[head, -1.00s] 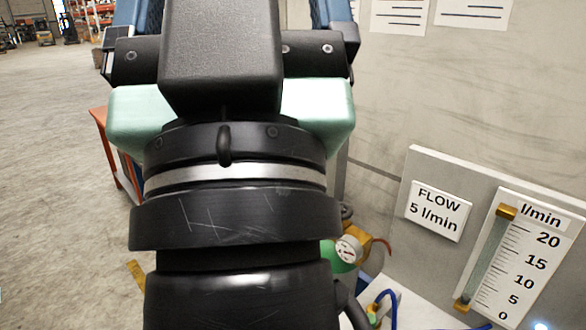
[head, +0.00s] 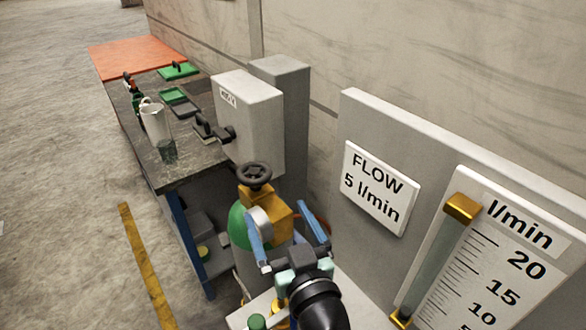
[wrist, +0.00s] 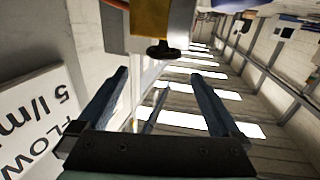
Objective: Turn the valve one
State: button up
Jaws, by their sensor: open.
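The valve is a dark handwheel (head: 255,175) on top of a brass-yellow valve body (head: 268,210) on a green cylinder (head: 238,226) in the head view. In the wrist view the dark handwheel (wrist: 163,50) sits at the end of the yellow body (wrist: 160,18), ahead of the fingers. My gripper (head: 285,228) is open in the head view, with its blue fingers apart and near the valve body, below the handwheel in the picture. In the wrist view my gripper (wrist: 160,95) holds nothing, and the handwheel is beyond its fingertips. I cannot tell the exact gap.
A flow gauge (head: 470,260) and a "FLOW 5 l/min" sign (head: 375,187) are on a grey panel at right. A dark workbench (head: 190,168) with a white jug (head: 155,123) and a grey box (head: 248,120) stands behind left. Open floor lies at left.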

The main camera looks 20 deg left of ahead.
aim_at(258, 184)
jog(key=p+x, duration=0.1)
jog(key=x, duration=0.4)
jog(key=p+x, duration=0.2)
jog(key=x, duration=0.4)
jog(key=shift+a+r, duration=0.25)
jog(key=shift+a, duration=0.2)
jog(key=shift+w+a+f, duration=0.1)
jog(key=shift+w+a, duration=0.2)
jog(key=shift+w, duration=0.15)
jog(key=c, duration=1.1)
